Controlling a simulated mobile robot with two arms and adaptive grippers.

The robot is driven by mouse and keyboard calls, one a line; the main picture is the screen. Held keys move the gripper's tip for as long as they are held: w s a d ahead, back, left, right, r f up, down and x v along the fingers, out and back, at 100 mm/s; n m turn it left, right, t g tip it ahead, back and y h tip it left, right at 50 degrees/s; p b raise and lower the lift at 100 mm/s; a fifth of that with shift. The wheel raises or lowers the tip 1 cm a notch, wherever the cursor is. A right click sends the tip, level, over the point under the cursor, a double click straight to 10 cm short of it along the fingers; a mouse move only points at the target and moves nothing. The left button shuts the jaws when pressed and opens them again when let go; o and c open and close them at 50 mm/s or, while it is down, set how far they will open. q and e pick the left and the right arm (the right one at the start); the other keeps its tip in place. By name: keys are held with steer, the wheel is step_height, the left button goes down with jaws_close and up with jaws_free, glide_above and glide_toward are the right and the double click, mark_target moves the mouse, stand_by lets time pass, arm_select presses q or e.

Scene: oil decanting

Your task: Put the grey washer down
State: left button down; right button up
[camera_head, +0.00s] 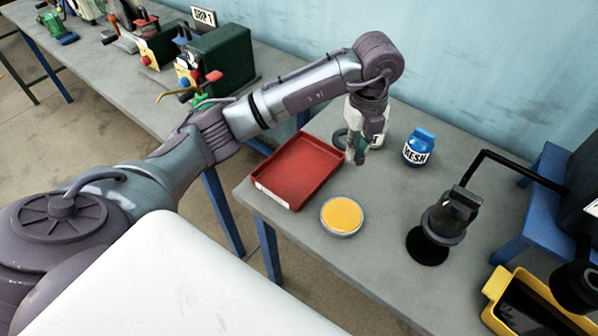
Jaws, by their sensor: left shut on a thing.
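My left gripper (357,158) points down over the table beyond the red tray's right corner. It is shut on the grey washer (341,138), a dark grey ring that shows at the left side of the fingers. The fingers hide part of the ring, and I cannot tell whether it touches the table. A white jar (378,138) with a dark lid stands right behind the gripper, mostly hidden by it. My right gripper is not in view.
Near the gripper are a red tray (296,170), a round dish of yellow stuff (342,216) and a blue jar (419,147). A black spout (449,215) stands over a black disc (428,246). A yellow bin (497,289) is at lower right. Table between dish and blue jar is clear.

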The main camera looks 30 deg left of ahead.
arm_select(q)
steer(key=n, duration=0.2)
steer(key=f+n, duration=0.1)
steer(key=n, duration=0.1)
steer(key=f+n, duration=0.1)
steer(key=n, duration=0.1)
steer(key=shift+w+f, duration=0.1)
steer(key=shift+w, duration=0.25)
steer(key=shift+f+n, duration=0.15)
steer(key=shift+n, duration=0.35)
steer(key=shift+a+f, duration=0.15)
steer(key=shift+a, duration=0.2)
steer(key=p, duration=0.3)
glide_above(307, 176)
step_height(307, 176, down, 6)
steer(key=shift+d+f, duration=0.15)
steer(key=shift+f, duration=0.2)
step_height(307, 176, down, 3)
steer(key=shift+f+p, duration=0.15)
steer(key=shift+p, duration=0.15)
steer(key=shift+f, duration=0.3)
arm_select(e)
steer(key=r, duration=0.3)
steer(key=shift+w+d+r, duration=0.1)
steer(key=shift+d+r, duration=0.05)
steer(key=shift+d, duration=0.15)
